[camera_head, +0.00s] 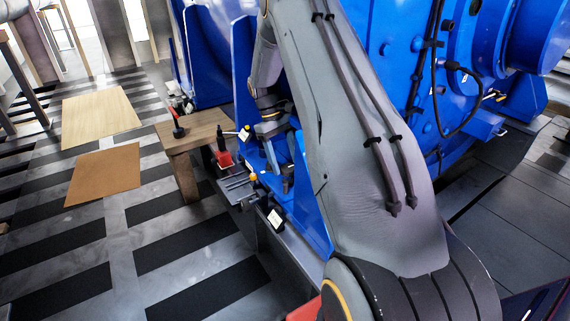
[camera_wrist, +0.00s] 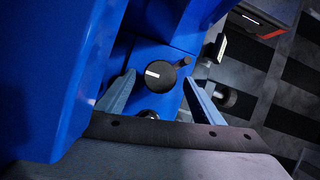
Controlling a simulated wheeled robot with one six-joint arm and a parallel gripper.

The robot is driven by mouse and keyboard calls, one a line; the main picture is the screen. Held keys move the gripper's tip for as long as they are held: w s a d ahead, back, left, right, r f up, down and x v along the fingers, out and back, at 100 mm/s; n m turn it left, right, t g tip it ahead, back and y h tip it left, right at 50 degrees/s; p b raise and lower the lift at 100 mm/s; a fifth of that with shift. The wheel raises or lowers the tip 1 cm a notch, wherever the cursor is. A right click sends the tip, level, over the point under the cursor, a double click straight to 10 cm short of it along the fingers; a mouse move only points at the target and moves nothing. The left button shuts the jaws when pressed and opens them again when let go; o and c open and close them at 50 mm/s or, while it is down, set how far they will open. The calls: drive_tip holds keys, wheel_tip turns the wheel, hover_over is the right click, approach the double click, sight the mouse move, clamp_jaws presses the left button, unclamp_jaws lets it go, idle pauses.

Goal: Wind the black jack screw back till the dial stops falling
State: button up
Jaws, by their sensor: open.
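A round black knob with a white mark and a small side handle (camera_wrist: 157,77), which I take for the jack screw, sits against a blue face in the wrist view. My gripper (camera_wrist: 160,80) is open, its two blue-grey fingers apart on either side of the knob in the picture. Whether they touch it I cannot tell. My gripper's body also shows in the head view (camera_head: 271,127), beside the blue machine. A small white-faced piece (camera_wrist: 219,48) stands right of the knob, perhaps the dial; no reading is legible. In the head view the knob cannot be made out.
The large blue motor (camera_head: 390,40) fills the right and back. A wooden bench (camera_head: 196,137) bears a red-handled tool; a red jack-like piece (camera_head: 224,158) stands beside it. Blue upright plates crowd my gripper. The striped floor at left is open, with two flat mats (camera_head: 103,175).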

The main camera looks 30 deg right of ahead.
drive_tip(key=shift+s+f, duration=0.15)
drive_tip(key=shift+f, duration=0.15)
drive_tip(key=c, duration=1.1)
drive_tip(key=shift+o, duration=0.3)
drive_tip(key=shift+p, duration=0.3)
